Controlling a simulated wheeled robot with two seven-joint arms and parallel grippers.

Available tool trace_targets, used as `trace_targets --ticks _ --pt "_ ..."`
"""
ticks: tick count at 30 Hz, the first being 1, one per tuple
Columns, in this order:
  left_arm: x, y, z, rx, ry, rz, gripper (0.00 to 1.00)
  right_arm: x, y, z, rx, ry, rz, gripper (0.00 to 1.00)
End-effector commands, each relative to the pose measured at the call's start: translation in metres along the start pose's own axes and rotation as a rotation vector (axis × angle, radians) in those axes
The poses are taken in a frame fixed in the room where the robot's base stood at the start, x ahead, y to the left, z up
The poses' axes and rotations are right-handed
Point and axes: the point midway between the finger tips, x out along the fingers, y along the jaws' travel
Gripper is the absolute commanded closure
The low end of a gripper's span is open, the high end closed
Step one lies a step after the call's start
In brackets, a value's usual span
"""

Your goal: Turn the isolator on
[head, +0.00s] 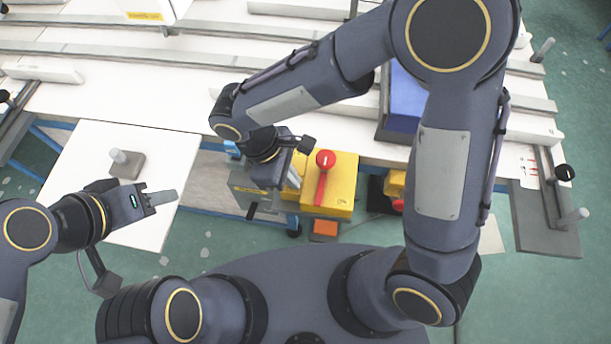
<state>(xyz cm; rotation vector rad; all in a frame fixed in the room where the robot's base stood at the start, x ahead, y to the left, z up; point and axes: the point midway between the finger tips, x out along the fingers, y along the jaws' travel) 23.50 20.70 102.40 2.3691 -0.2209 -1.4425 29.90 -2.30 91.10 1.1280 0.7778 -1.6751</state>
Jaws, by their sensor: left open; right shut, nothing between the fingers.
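The isolator is a yellow box (342,190) below the front edge of the table. On its top is a red handle (322,180), with a round knob at the far end and a bar running toward me. My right gripper (264,208) points down just left of the yellow box, shut and empty. It is apart from the red handle, and its wrist hides part of the box's left side. My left gripper (168,197) is open and empty over the white board at the left, well away from the isolator.
A white board (110,150) with a grey clamp block (127,163) juts out at the left. A second yellow box (394,185) with a red part is partly hidden behind my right arm. A blue item (402,105) lies on the table. An orange piece (324,229) lies low in front of the isolator.

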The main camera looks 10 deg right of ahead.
Motion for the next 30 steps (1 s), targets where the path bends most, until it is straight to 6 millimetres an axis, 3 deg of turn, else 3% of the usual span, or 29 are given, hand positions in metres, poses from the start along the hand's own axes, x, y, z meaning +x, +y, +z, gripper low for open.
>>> trace_targets --ticks 6,30 --pt "-0.006 0.003 -0.003 0.000 0.000 0.000 0.58 0.006 0.000 0.024 0.003 0.003 0.000 1.00" --pt "-0.005 0.002 -0.003 0.000 0.000 0.000 0.58 0.014 -0.002 0.039 -0.071 -0.001 0.028 1.00"
